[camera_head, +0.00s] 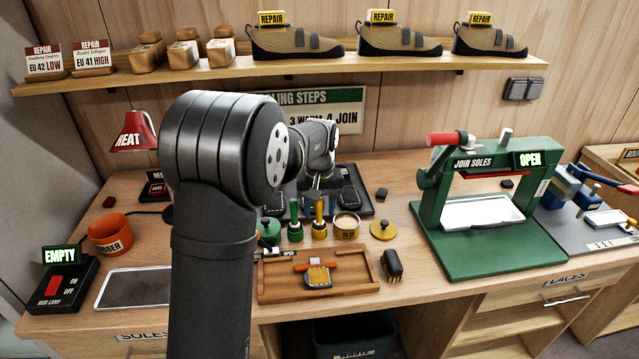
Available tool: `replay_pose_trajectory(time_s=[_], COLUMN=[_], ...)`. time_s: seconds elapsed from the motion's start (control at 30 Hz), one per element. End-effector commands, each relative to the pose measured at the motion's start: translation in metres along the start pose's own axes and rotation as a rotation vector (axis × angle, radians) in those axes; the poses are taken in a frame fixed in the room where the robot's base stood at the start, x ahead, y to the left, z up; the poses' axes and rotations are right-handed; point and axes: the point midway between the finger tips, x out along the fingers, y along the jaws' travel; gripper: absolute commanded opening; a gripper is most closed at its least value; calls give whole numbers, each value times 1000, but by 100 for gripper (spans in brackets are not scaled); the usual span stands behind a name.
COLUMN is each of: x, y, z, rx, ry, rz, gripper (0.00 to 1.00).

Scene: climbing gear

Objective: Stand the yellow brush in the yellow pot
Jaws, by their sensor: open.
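The yellow brush (320,213) stands upright, its lower end at a small yellow base. The yellow pot (347,226) stands just right of it, uncovered, with a pale inside. A yellow lid with a knob (383,230) lies on the bench right of the pot. My gripper (314,188) is open, just above and behind the top of the yellow brush in the picture. Its fingers are small and partly hidden, and I cannot tell whether they touch the brush.
A green brush (295,214) stands left of the yellow one, beside a green pot (268,231). A wooden tray (270,283) with an orange-handled tool lies in front. A dark brush (393,265) is right of it. A green press (490,210) stands at the right.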

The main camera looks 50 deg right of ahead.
Motion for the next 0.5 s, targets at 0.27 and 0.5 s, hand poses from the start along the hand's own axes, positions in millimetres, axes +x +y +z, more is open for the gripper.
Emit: replay_pose_trajectory(time_s=[0.27,0.5], x=[-62,-120], y=[0,0], z=[-1,-1], rx=[0,0], ry=[5,4], rz=[2,2], gripper=[45,45])
